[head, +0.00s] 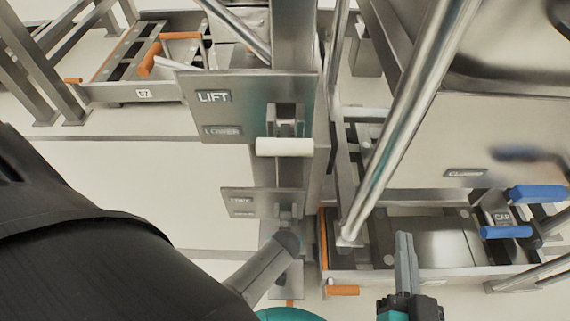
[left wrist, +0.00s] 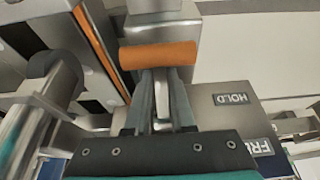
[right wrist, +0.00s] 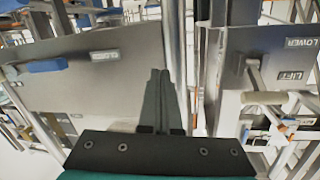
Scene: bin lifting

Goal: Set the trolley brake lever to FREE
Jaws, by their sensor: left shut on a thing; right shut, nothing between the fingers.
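The trolley brake lever, with its orange handle (left wrist: 158,55), shows in the left wrist view. My left gripper (left wrist: 160,85) is shut on the lever just below the orange handle. Beside it is a grey plate with a HOLD label (left wrist: 232,98) and a partly hidden label starting FR (left wrist: 250,146). The handle lies nearer the HOLD label in this view. In the head view I cannot make out the left fingertips. My right gripper (head: 403,240) is shut and empty in front of the trolley; it also shows in the right wrist view (right wrist: 157,78).
A post carries a LIFT/LOWER plate (head: 213,97) with a white-handled lever (head: 284,147), above a smaller labelled plate (head: 243,203). Slanted metal rails (head: 405,125) and blue handles (head: 506,231) are near my right gripper. Open floor (head: 150,180) lies left of the post.

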